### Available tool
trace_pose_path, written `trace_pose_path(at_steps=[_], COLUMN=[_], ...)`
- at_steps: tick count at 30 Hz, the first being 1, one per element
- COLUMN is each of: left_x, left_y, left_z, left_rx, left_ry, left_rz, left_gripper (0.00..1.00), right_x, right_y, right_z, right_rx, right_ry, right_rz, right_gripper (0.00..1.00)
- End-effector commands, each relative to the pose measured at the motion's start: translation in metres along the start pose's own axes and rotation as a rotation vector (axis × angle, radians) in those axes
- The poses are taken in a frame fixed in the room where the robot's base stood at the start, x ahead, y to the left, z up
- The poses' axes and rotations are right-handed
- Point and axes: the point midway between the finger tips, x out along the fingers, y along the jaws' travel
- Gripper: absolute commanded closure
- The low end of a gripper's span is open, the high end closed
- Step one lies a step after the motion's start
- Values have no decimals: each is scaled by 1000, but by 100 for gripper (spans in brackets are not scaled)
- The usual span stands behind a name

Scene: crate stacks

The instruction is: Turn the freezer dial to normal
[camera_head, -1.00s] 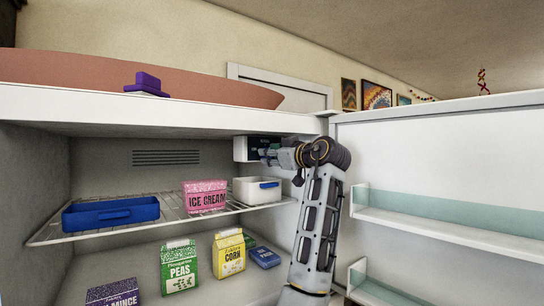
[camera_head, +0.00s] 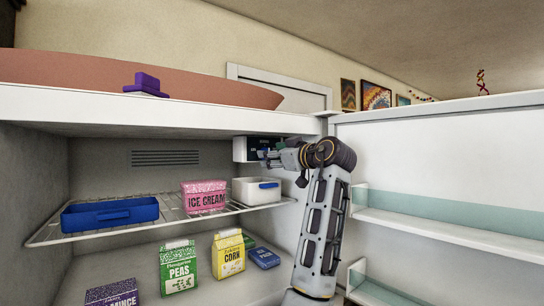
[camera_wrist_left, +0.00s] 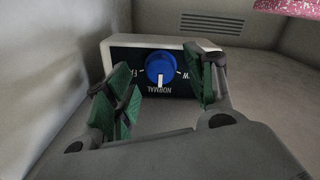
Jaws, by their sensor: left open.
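The freezer dial is a blue round knob (camera_wrist_left: 160,66) on a dark panel in a white box (camera_wrist_left: 112,52) in the left wrist view. Its white pointer mark points down in that picture, at the upside-down word NORMAL. Labels beginning with F and W sit to its left and right, partly hidden. My left gripper (camera_wrist_left: 163,84) is open, with green-padded fingers on either side of the knob; I cannot tell whether they touch it. In the head view, the left gripper (camera_head: 269,155) is at the control box (camera_head: 240,149) under the freezer's top, and the knob is hard to make out.
A wire shelf (camera_head: 170,228) holds a blue tray (camera_head: 110,213), an ice cream tub (camera_head: 205,197) and a white bin (camera_head: 256,191) just below my gripper. Peas (camera_head: 178,268) and corn (camera_head: 229,254) cartons stand lower. The open door (camera_head: 440,150) is to the right.

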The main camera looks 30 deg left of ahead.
Motion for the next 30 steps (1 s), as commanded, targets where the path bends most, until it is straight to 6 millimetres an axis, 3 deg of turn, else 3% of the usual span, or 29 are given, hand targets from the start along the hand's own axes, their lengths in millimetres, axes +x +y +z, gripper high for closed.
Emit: trace_pose_path(at_steps=[18, 30], left_x=[-86, -105], left_y=[0, 0], left_z=[1, 1], left_rx=[0, 1], left_ry=[-2, -2], left_rz=[2, 0], left_gripper=[45, 45], right_x=[0, 0], right_y=[-1, -1], right_z=[0, 0], right_rx=[1, 1], right_ry=[0, 0], right_rz=[-1, -1], right_gripper=[60, 60])
